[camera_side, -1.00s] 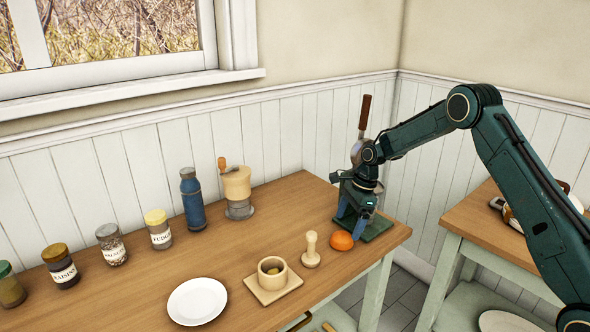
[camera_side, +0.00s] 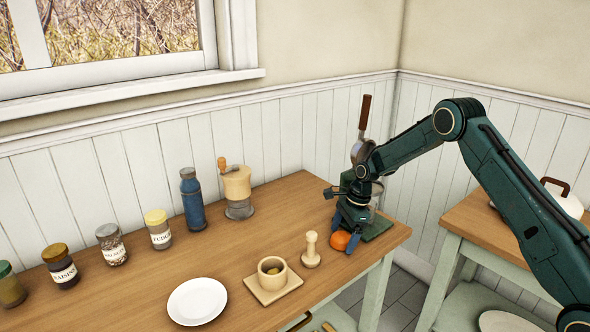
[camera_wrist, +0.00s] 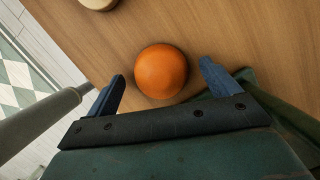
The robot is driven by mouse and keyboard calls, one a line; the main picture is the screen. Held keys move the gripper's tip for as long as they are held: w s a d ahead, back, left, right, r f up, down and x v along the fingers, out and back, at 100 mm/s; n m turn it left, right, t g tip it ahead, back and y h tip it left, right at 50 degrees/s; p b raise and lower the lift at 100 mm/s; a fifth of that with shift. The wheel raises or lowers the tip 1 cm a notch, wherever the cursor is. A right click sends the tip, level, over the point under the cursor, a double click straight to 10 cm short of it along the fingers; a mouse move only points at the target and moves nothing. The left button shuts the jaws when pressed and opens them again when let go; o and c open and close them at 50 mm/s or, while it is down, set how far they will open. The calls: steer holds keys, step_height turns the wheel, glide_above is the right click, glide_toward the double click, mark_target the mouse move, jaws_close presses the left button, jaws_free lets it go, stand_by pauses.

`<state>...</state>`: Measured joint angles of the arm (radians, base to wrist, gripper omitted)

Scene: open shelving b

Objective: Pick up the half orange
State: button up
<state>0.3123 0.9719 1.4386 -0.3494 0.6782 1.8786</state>
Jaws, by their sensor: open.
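The half orange (camera_side: 341,240) sits on the wooden table near its right end, domed side up. In the wrist view the half orange (camera_wrist: 161,71) lies just ahead of and between my two blue fingertips, with gaps on both sides. My gripper (camera_side: 346,234) is open and low over the table at the half orange, partly hiding it in the side view. In the wrist view my gripper (camera_wrist: 160,82) holds nothing.
A wooden pestle-like piece (camera_side: 311,250) stands just left of the half orange. A dark green base (camera_side: 378,229) lies close behind and right. A cup on a square board (camera_side: 256,293) and a white plate (camera_side: 197,301) are farther left. The table's front edge is near.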

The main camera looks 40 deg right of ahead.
mark_target(343, 233)
steer(key=c, duration=1.1)
steer(key=shift+r, duration=0.15)
step_height(343, 233, up, 20)
steer(key=shift+a+f, duration=0.1)
steer(key=shift+f, duration=0.15)
stand_by(0.4)
